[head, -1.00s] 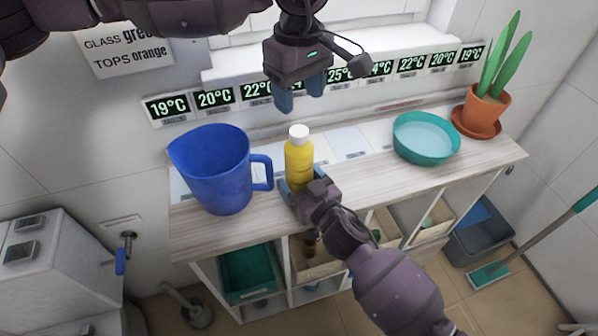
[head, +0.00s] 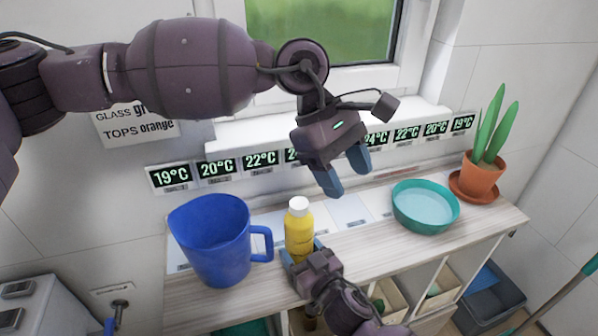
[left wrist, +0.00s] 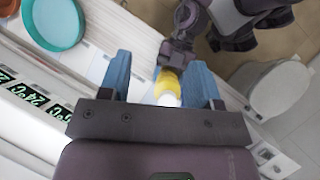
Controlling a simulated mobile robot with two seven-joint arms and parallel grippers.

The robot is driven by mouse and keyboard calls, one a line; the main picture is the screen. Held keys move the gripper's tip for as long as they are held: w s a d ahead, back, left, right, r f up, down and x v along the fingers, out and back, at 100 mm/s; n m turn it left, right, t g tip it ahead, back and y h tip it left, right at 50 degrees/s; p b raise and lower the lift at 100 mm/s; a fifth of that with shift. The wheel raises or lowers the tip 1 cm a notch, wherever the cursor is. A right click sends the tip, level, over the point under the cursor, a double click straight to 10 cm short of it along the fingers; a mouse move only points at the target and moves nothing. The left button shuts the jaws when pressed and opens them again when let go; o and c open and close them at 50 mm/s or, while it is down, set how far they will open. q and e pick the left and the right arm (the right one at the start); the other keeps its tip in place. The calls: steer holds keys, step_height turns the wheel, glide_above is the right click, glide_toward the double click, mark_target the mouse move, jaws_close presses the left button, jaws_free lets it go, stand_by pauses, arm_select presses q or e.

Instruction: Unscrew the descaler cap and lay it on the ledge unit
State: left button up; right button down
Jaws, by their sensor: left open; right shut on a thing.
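The yellow descaler bottle (head: 299,238) stands upright on the ledge unit (head: 390,238), with its white cap (head: 299,206) on top. My right gripper (head: 303,259) is shut on the lower part of the bottle. My left gripper (head: 346,175) is open and empty, above and a little right of the cap, with its fingers pointing down. In the left wrist view the bottle (left wrist: 170,82) and its white cap (left wrist: 167,99) show between the open blue fingers of my left gripper (left wrist: 160,85), apart from them.
A blue jug (head: 215,240) stands left of the bottle. A teal bowl (head: 425,207) and a potted plant (head: 482,172) stand to the right. Temperature displays (head: 217,168) line the wall behind. The ledge between bottle and bowl holds pale flat panels and is otherwise clear.

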arm_select(q)
steer(key=d+r+n+g+h, duration=0.1)
steer(key=d+r+n+h, duration=0.4)
steer(key=d+r+h, duration=0.4)
steer(key=w+a+r+n+t+h, duration=0.15)
steer(key=w+r+n+t, duration=0.25)
steer(key=w+n+t, duration=0.8)
steer(key=n+g+y, duration=0.7)
steer(key=n+y, duration=0.3)
steer(key=y, duration=0.5)
glide_above(299, 203)
steer(key=f, duration=1.5)
steer(key=shift+w+d+f, duration=0.1)
steer(key=shift+w+d, duration=0.05)
steer(key=shift+w, duration=0.1)
steer(key=shift+s+g+y, duration=0.15)
steer(key=shift+g+y, duration=0.1)
steer(key=shift+g, duration=0.15)
steer(key=shift+s+f, duration=0.1)
steer(key=shift+f, duration=3.9)
